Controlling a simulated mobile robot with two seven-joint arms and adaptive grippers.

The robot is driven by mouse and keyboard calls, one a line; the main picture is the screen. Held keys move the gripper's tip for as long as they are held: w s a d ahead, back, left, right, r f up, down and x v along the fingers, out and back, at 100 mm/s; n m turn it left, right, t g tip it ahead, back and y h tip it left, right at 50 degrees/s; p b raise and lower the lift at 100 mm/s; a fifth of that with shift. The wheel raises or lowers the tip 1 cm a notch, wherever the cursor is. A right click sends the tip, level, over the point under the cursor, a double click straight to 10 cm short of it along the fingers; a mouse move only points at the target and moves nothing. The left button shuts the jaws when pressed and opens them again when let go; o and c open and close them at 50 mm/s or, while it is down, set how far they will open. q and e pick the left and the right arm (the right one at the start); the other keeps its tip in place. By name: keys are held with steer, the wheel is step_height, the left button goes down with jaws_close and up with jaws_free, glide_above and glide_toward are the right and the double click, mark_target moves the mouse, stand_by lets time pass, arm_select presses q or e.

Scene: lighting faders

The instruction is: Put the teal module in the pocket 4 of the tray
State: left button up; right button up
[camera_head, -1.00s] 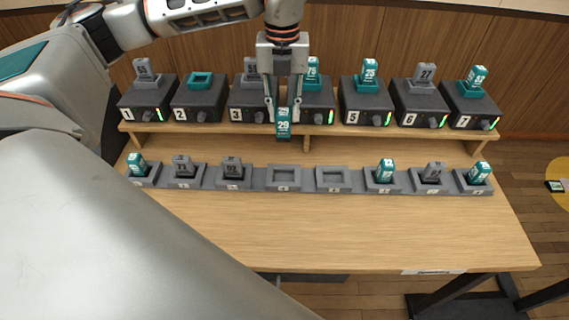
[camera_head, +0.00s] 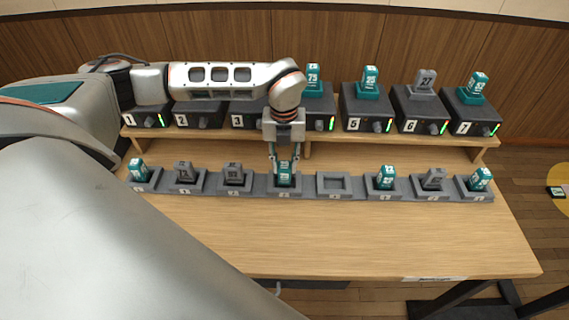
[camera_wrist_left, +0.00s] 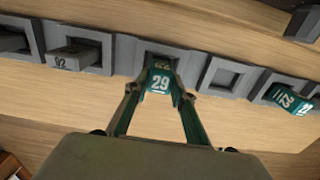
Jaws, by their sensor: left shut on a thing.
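The teal module (camera_head: 284,175), marked 29, is held upright by my left gripper (camera_head: 284,158), which is shut on it. In the left wrist view the module (camera_wrist_left: 160,82) sits between the two fingertips (camera_wrist_left: 161,90). The module is at the fourth pocket from the left in the grey tray row (camera_head: 308,187); its lower end is at or inside that pocket, and I cannot tell whether it is fully seated. The tray pocket (camera_wrist_left: 150,52) shows partly behind it. My right gripper is not in view.
The pocket (camera_head: 334,184) just right of it is empty. Other pockets hold teal modules (camera_head: 387,177) and grey modules (camera_head: 234,174). Behind, a raised shelf carries several dark numbered units (camera_head: 366,112), some hidden by my left arm. The table front (camera_head: 350,235) is clear.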

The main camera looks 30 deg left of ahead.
arm_select(q)
steer(key=shift+f, duration=0.25)
steer(key=shift+f, duration=0.2)
steer(key=o, duration=1.1)
step_height(320, 180, up, 12)
steer(key=shift+r+b, duration=0.2)
steer(key=shift+b, duration=0.1)
